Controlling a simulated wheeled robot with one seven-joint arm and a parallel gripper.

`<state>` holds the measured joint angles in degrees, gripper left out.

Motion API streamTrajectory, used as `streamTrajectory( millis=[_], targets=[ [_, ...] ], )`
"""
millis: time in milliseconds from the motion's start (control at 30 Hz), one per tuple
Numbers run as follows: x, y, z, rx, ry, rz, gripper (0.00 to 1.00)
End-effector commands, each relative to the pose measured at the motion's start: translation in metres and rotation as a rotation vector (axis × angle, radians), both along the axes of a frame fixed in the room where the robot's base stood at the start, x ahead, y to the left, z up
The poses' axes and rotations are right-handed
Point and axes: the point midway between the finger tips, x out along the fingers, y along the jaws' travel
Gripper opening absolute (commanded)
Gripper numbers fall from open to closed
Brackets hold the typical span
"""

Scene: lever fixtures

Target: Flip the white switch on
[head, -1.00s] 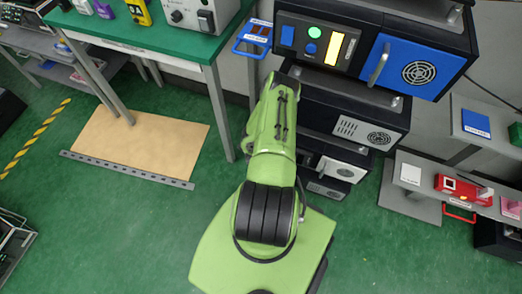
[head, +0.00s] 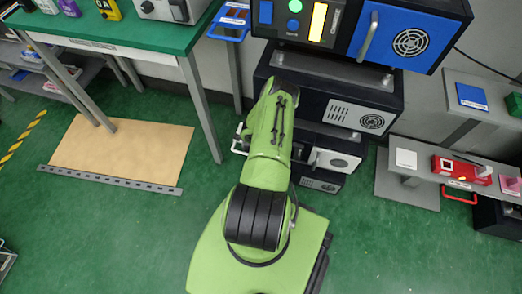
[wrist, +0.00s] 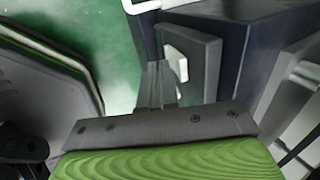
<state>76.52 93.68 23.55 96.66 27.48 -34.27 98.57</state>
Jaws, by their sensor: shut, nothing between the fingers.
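In the wrist view, a small white block (wrist: 177,62), which looks like the white switch, is on an upright grey panel (wrist: 203,65). Whether it is on or off I cannot tell. My gripper (wrist: 157,72) is shut and empty, its fingers just left of the panel and close to the white block; I cannot tell if they touch. A white bracket (wrist: 150,5) crosses the top edge.
Stacked dark cabinets (head: 330,105) stand beyond my arm, with a blue door (head: 395,38) on the upper one. A green-topped table (head: 130,38) is at left. A low grey shelf with a red device (head: 460,168) is at right. Green floor (head: 110,240) is free at front left.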

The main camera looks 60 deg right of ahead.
Motion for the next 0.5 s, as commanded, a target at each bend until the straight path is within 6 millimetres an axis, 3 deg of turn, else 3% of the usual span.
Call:
streamTrajectory(
  millis=[500],
  targets=[
    [0.002, -0.014, 0.005, -0.002, 0.001, 0.0, 0.0]
  ],
)
